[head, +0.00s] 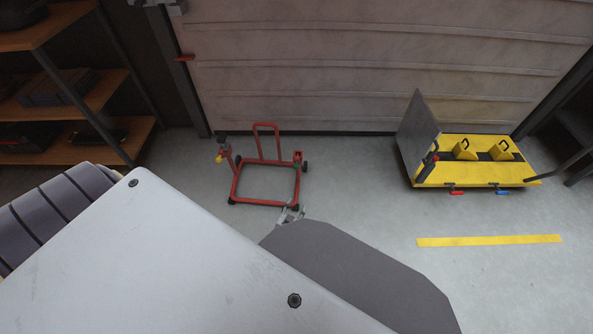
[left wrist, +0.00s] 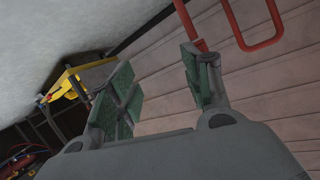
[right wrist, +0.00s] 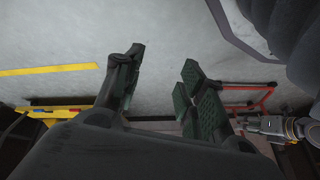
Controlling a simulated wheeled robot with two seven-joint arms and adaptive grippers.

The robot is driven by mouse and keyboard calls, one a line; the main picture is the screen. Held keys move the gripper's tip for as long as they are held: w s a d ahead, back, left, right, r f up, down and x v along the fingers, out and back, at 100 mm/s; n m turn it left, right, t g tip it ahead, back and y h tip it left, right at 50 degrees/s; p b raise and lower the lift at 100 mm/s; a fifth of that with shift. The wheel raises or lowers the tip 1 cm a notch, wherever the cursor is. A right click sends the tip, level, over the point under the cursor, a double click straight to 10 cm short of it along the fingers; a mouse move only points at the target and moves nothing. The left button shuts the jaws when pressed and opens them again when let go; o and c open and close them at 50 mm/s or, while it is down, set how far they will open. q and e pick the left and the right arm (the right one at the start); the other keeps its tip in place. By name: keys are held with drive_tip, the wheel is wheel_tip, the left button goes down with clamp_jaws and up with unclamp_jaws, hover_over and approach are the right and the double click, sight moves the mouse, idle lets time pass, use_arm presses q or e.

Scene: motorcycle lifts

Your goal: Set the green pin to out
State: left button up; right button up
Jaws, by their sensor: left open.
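A red wheeled lift frame (head: 266,203) stands on the floor before the shutter door. A small green spot (head: 296,166), apparently the green pin, is on its short right post; its setting is too small to tell. My left gripper (head: 291,212) is at the frame's front right corner, apart from the green spot in the picture. In the left wrist view its fingers (left wrist: 165,88) are spread and empty, with a red bar (left wrist: 188,25) beyond them. My right gripper (right wrist: 163,82) shows only in its wrist view, open and empty, with the red frame (right wrist: 262,103) far beyond.
A yellow lift (head: 470,174) with a grey upright plate (head: 418,128) stands at the right. A wooden shelf (head: 70,105) is at the far left. A yellow strip (head: 488,240) marks the floor. The floor between the two lifts is clear.

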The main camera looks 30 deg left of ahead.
sight(296, 168)
use_arm(q)
drive_tip(key=w+a+r+n+t+y+b, duration=0.2)
drive_tip(key=w+a+r+y+b, duration=0.2)
drive_tip(key=w+b, duration=0.1)
drive_tip(key=shift+r+y+b, duration=0.2)
drive_tip(key=shift+y+b, duration=0.1)
drive_tip(key=shift+b, duration=0.55)
use_arm(e)
drive_tip(key=w+a+r+t+y, duration=0.1)
drive_tip(key=a+r, duration=0.2)
drive_tip(key=r, duration=0.4)
drive_tip(key=shift+w+r, duration=0.15)
drive_tip(key=shift+r, duration=0.25)
use_arm(q)
drive_tip(key=shift+w+a, duration=0.1)
use_arm(e)
drive_tip(key=shift+a, duration=0.1)
use_arm(q)
drive_tip(key=shift+w, duration=0.1)
use_arm(e)
drive_tip(key=shift+f, duration=0.1)
